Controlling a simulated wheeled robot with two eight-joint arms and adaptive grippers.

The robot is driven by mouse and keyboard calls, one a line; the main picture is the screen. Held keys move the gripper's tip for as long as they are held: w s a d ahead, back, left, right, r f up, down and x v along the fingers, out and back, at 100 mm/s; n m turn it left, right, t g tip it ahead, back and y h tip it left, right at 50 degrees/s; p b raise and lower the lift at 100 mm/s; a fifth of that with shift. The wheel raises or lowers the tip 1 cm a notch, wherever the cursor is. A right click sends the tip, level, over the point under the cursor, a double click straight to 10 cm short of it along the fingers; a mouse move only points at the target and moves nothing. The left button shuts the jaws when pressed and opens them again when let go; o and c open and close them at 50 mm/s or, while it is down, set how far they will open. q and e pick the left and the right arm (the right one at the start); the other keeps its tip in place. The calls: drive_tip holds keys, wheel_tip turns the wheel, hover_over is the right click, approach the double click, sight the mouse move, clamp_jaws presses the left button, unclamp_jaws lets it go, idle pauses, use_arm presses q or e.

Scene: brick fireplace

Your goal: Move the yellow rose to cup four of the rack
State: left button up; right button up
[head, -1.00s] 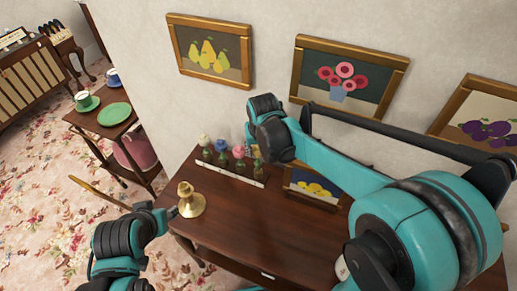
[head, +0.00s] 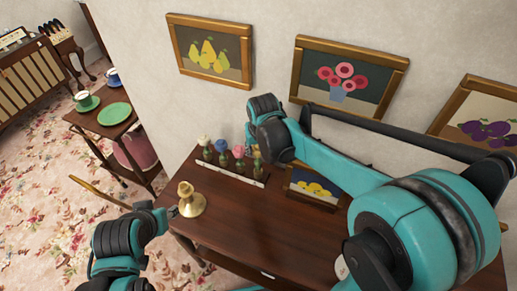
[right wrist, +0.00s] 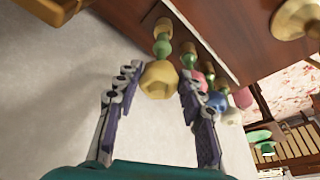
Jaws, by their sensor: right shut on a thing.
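The yellow rose (right wrist: 159,79) shows in the right wrist view between the two fingers of my right gripper (right wrist: 158,82), which is shut on it. Its green stem points toward a tan cup (right wrist: 162,27); I cannot tell how deep the stem sits in it. In the head view my right gripper is mostly hidden behind its own wrist. The rack (head: 232,172) has a pale front strip and holds white (head: 204,141), blue (head: 221,146) and pink (head: 238,152) roses in a row. The yellow rose is at the row's right end. My left gripper (head: 168,212) is low at left; its fingers are unclear.
A brass candlestick (head: 189,200) stands close beside my left gripper. A small framed lemon picture (head: 313,187) stands right of the rack. The wooden tabletop (head: 255,225) in front is clear. The wall rises just behind. A side table (head: 97,127) stands at left.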

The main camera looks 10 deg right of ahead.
drive_tip(key=shift+f+b, duration=1.45)
drive_tip(key=shift+f, duration=0.55)
drive_tip(key=o, duration=1)
drive_tip(key=shift+o, duration=0.2)
drive_tip(key=shift+r, duration=0.1)
drive_tip(key=v, duration=1.1)
drive_tip(key=shift+s+r, duration=0.2)
drive_tip(key=shift+r, duration=0.15)
drive_tip(key=s+d+f+t, duration=0.2)
drive_tip(key=s+d+f, duration=0.1)
drive_tip(key=s, duration=0.4)
drive_tip(key=s+d+f+t, duration=0.1)
drive_tip(key=s+d+f, duration=0.3)
drive_tip(key=s, duration=0.4)
drive_tip(key=shift+n+t, duration=0.3)
drive_tip(key=shift+t, duration=0.1)
